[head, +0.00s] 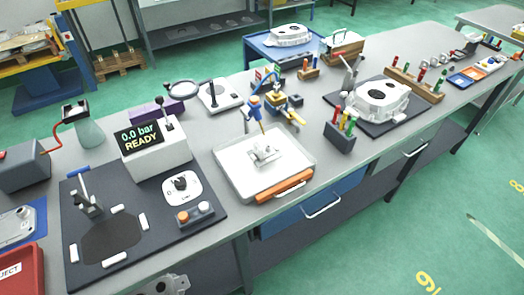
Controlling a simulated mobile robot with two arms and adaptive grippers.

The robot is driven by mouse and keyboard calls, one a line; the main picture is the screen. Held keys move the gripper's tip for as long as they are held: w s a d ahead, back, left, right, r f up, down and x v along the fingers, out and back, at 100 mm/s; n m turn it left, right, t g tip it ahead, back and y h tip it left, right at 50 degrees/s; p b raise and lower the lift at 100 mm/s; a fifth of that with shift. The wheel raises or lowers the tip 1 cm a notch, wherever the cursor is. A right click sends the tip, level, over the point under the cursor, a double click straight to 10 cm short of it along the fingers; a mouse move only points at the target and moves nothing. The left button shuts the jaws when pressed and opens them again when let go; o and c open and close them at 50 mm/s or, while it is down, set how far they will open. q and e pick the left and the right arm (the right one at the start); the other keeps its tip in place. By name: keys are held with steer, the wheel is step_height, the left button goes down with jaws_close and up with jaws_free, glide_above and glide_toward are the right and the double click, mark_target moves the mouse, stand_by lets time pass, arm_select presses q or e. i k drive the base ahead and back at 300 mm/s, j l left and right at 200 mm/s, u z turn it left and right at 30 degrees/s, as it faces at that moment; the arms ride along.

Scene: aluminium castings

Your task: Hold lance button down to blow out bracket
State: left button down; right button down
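The bracket (265,152) is a small light-grey casting lying in a shallow white tray (236,181) in the middle of the bench. What looks like the lance (254,105), a blue body with an orange lower part, stands above the tray's back edge, pointing down towards the bracket. Its button is too small to make out. No gripper is clearly visible, and nothing is seen holding the lance or touching the bracket.
An orange-handled tool (285,185) lies along the tray's front edge. A box display (140,138) left of it reads "0.0 bar READY". A dark mat (200,225) with a button box lies in front. A large casting (378,98) sits to the right.

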mark_target(254, 100)
steer(key=i+l+u, duration=0.15)
steer(key=l+u, duration=0.2)
steer(key=l, duration=0.45)
steer(key=l+u, duration=0.35)
steer(key=l, duration=0.45)
steer(key=l+u, duration=0.35)
steer(key=l, duration=0.5)
steer(key=k, duration=0.05)
